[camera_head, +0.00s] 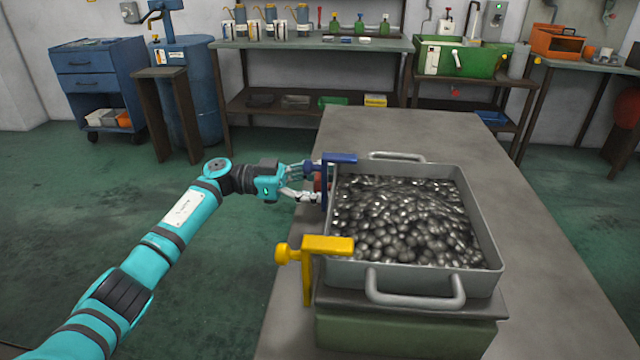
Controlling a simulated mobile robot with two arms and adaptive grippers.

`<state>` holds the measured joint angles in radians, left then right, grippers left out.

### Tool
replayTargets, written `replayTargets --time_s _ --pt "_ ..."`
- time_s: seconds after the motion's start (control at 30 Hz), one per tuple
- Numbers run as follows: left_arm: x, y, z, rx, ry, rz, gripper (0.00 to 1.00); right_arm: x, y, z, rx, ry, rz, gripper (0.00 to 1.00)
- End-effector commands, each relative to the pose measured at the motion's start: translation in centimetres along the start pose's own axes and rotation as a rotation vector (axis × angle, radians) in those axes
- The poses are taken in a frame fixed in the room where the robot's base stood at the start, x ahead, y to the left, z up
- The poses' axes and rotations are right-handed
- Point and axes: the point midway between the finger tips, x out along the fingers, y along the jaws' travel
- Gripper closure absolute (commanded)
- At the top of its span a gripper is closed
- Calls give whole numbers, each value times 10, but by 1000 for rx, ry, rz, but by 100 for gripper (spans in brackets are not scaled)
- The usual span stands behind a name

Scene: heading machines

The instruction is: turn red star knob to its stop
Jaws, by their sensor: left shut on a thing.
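My right gripper is not in view.
The blue clamp stands right at my left fingertips. A yellow clamp (325,244) with a knob grips the tray's near left corner. The tray holds many dark, shiny rounded parts (405,220). The grey table (540,240) is bare on the right.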

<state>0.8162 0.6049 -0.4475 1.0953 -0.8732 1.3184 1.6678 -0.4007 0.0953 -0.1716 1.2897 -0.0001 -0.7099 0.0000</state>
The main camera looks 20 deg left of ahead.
Motion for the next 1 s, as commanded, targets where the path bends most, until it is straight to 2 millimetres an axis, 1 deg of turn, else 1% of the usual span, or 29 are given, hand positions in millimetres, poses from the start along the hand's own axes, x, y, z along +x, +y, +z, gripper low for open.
replayTargets --time_s 0.27,0.47,0.67,0.87,0.93,1.0 --pt "-1 0 0 4 0 -1 68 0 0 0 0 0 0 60" --pt "-1 0 0 50 0 -1 68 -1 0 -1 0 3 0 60" --pt "-1 1 0 169 -2 -1 68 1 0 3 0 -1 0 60" --pt "-2 2 0 323 -2 -2 68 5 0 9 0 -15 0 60" --pt "-2 2 1 374 -2 -2 68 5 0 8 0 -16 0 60" --pt "-1 2 1 422 -2 -2 68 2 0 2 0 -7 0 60"
